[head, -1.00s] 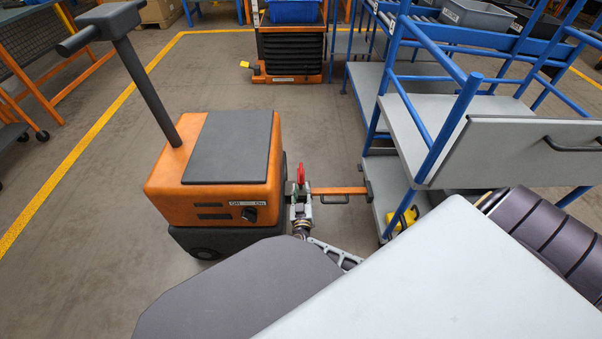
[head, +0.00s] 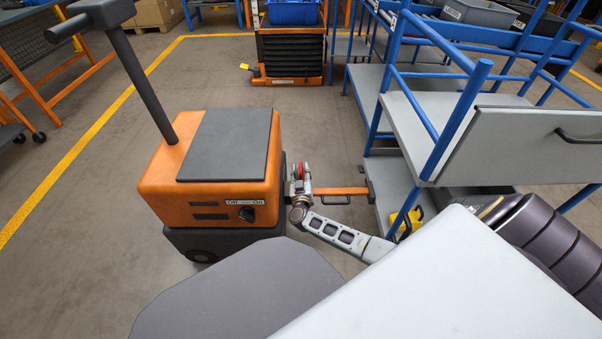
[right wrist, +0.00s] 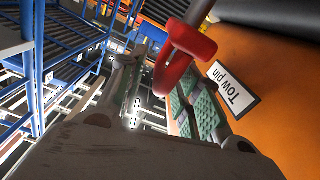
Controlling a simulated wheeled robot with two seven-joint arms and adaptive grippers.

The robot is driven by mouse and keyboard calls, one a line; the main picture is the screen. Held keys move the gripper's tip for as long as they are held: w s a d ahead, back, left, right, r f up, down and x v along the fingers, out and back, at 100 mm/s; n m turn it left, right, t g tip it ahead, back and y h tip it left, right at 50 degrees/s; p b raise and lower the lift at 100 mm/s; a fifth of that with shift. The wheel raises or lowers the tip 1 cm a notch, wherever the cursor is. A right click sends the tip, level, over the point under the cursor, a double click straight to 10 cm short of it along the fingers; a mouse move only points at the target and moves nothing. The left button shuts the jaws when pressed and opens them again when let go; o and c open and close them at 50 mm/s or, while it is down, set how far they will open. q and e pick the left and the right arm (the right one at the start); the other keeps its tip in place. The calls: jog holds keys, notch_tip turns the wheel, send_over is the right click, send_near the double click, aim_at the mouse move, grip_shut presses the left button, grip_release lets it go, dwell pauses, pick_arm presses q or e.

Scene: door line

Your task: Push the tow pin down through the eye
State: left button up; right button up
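The tow pin's red handle (head: 302,169) shows at the hitch on the right side of the orange tug (head: 215,165). In the right wrist view the red handle (right wrist: 183,62) sits on a grey shaft, in front of the gap between my fingers. My right gripper (head: 300,183) is at the hitch, close around or beside the handle. Its green-padded fingers (right wrist: 160,108) look apart, with a gap between them. I cannot tell whether they touch the pin. The eye and the pin's lower end are hidden. My left gripper is not in view.
An orange drawbar (head: 340,191) runs from the hitch to the blue-framed trolley (head: 405,180) on the right. A "Tow pin" label (right wrist: 232,88) is on the tug. An orange cart with a blue bin (head: 292,12) stands behind. The floor left of the tug is clear.

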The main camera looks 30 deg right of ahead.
jog(key=shift+w+d, duration=0.2)
jog(key=shift+w, duration=0.15)
grip_shut()
dwell(0.3)
